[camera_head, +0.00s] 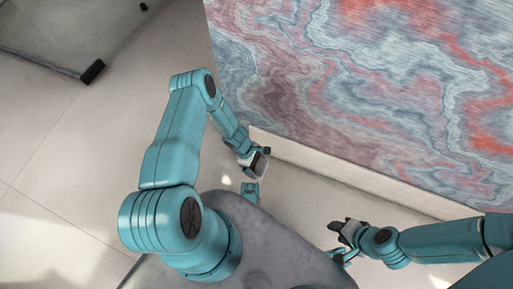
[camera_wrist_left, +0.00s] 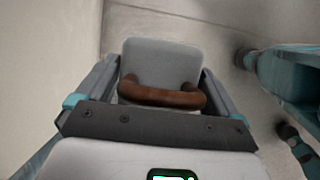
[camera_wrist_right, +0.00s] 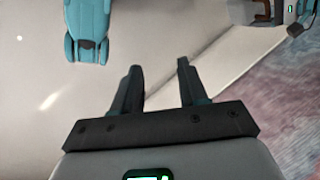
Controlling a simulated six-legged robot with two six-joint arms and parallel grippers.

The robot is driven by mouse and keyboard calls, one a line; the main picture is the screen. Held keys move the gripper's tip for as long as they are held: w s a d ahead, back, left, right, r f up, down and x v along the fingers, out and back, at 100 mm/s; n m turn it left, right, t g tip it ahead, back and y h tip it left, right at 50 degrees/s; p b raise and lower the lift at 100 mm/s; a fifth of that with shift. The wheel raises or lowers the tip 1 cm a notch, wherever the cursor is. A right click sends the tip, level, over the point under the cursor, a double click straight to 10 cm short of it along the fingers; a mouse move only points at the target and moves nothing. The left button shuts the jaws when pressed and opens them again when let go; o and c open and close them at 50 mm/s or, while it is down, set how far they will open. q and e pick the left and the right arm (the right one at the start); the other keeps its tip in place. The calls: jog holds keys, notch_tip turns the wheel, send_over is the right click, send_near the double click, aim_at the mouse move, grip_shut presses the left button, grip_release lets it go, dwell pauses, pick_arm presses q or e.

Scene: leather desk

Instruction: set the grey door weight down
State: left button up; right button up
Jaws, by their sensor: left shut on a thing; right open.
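The grey door weight (camera_wrist_left: 160,62) has a flat, pale grey body and a brown curved handle (camera_wrist_left: 163,94). In the left wrist view it sits between the fingers of my left gripper (camera_wrist_left: 160,85), which is shut on it. In the head view my left gripper (camera_head: 262,158) holds the weight (camera_head: 259,168) beside the pale edge of the marbled surface, and the weight is partly hidden. Whether anything touches its underside cannot be told. My right gripper (camera_wrist_right: 159,68) is open and empty; in the head view it is lower right (camera_head: 343,228), apart from the weight.
The marbled red and blue-grey surface (camera_head: 370,70) fills the upper right, with a pale side strip (camera_head: 340,165) along its near edge. Pale tiled floor (camera_head: 60,150) lies to the left. A framed panel with a black corner (camera_head: 93,71) stands at upper left.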

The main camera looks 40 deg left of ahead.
pick_arm(q)
jog(key=shift+w+f+b, duration=0.1)
jog(key=shift+f+b, duration=0.65)
jog(key=shift+f, duration=0.8)
notch_tip(320, 180, down, 3)
jog(key=shift+r+b, duration=0.1)
jog(key=shift+b, duration=1)
jog(key=shift+f, duration=0.35)
jog(key=shift+r, duration=0.15)
pick_arm(e)
jog(key=shift+t, duration=0.3)
jog(key=f, duration=0.1)
jog(key=w+f, duration=0.1)
jog(key=f, duration=0.1)
jog(key=d+f, duration=0.1)
jog(key=shift+w+f, duration=0.2)
jog(key=shift+w, duration=0.15)
pick_arm(q)
jog(key=o, duration=1.6)
jog(key=shift+f, duration=0.2)
jog(key=shift+o, duration=0.3)
pick_arm(e)
jog(key=shift+f, duration=0.1)
pick_arm(q)
jog(key=shift+r, duration=0.15)
